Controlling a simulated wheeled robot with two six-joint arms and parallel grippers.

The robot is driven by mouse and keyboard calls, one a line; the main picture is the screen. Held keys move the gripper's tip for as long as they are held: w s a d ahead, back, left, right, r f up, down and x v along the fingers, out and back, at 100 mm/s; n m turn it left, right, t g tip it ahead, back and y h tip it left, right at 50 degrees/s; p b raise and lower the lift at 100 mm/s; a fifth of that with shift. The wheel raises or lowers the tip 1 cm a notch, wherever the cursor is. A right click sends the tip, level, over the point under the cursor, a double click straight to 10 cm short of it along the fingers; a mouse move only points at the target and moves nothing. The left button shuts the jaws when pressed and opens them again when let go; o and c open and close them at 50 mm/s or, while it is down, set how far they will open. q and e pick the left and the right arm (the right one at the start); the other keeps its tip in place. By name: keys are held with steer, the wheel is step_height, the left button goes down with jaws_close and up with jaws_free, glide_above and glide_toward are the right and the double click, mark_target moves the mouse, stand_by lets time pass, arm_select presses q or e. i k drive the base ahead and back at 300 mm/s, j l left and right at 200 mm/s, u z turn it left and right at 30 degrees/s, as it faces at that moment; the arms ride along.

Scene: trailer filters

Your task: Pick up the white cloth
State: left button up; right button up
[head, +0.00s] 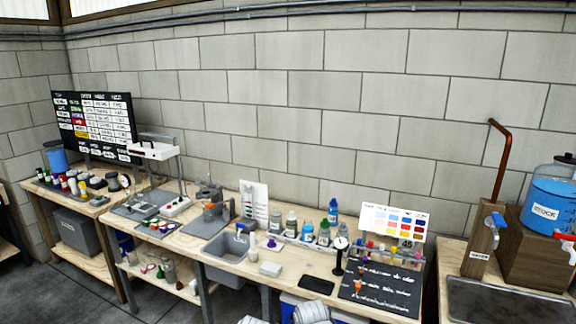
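A small white folded item that looks like the white cloth (270,269) lies flat on the middle wooden bench (232,262). It is near the bench's front edge, right of the sink and left of a black flat pad. Nothing covers it. Neither of my grippers can be made out in the head view, so I cannot see how they stand relative to the cloth.
A grey sink (227,248) is left of the cloth. A small purple-topped item (271,244) and several bottles (308,232) stand behind it. A black flat pad (316,285), a dial gauge stand (339,252) and a dark lettered board (382,289) are to the right.

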mark_target(268, 268)
steer(key=i+j+z, duration=0.35)
steer(key=i+j, duration=0.15)
steer(key=i, duration=0.2)
steer(key=i+j+z, duration=0.4)
steer(key=i+j, duration=0.2)
